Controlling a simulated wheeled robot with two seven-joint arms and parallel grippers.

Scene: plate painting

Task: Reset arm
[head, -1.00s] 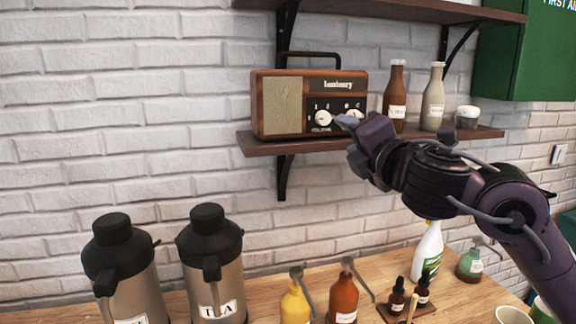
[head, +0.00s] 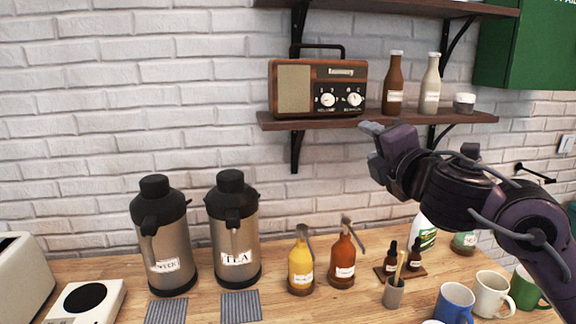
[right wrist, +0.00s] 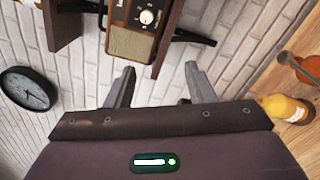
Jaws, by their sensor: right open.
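My right arm comes in from the right in the head view. Its gripper (head: 372,146) hangs in the air in front of the wall, just below the wooden shelf's edge and right of the radio. In the right wrist view the two fingers of this gripper (right wrist: 157,88) stand apart with nothing between them. The brown radio (head: 318,86) sits on the shelf (head: 390,119) and also shows in the right wrist view (right wrist: 128,44). The gripper does not appear to touch anything. My left gripper does not show.
On the counter (head: 270,312) stand two metal dispensers, one labelled TEA (head: 233,225), a yellow bottle (head: 300,264), an orange-brown bottle (head: 342,262) and several mugs, including a blue one (head: 454,303). A green cabinet (head: 525,50) hangs at the upper right. The air before the wall is clear.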

